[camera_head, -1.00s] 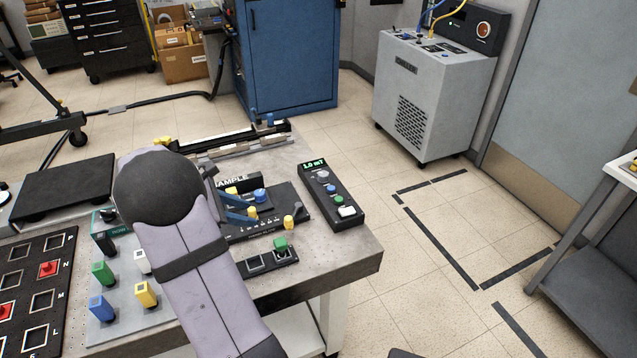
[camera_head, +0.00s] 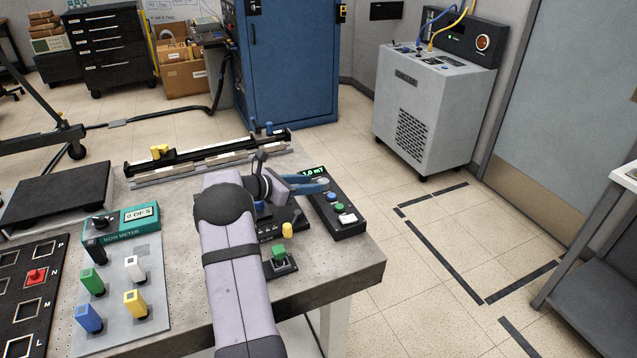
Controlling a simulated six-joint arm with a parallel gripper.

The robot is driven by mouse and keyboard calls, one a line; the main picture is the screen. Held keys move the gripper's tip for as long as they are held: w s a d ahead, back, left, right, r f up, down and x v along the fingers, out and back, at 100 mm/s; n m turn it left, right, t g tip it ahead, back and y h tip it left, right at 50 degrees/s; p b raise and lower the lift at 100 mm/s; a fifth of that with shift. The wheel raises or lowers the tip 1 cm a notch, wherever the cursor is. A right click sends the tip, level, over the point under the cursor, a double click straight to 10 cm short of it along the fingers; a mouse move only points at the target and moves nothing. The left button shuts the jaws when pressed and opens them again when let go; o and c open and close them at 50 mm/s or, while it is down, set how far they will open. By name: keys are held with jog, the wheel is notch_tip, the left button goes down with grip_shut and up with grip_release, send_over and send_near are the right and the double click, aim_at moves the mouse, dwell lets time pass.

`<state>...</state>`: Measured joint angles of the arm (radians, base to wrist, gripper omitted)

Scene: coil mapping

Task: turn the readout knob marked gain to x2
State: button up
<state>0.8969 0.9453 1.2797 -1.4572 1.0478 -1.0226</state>
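The readout (camera_head: 352,229) is a narrow black box near the right edge of the table. Its green display (camera_head: 313,171) reads 1.0 mT. Down its face are a grey knob (camera_head: 324,182), a blue knob (camera_head: 331,197), a green knob (camera_head: 339,208) and a white button (camera_head: 347,219). Their markings are too small to read, so I cannot tell which is gain or its setting. My gripper (camera_head: 318,184), with blue fingers, reaches from the left over the readout's upper end, at the grey knob. The fingers partly hide that knob; whether they touch or grip it is unclear.
My arm covers part of the black terminal block (camera_head: 272,231) with its yellow and green plugs. A black rail (camera_head: 205,153) lies behind. A meter reading 0 of 5 (camera_head: 140,213) and a plug board (camera_head: 152,322) stand left. The table's right edge is close to the readout.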

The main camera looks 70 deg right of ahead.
jog(key=shift+p+x, duration=0.35)
jog(key=shift+x, duration=1.85)
jog(key=shift+c, duration=0.5)
jog(key=c, duration=0.7)
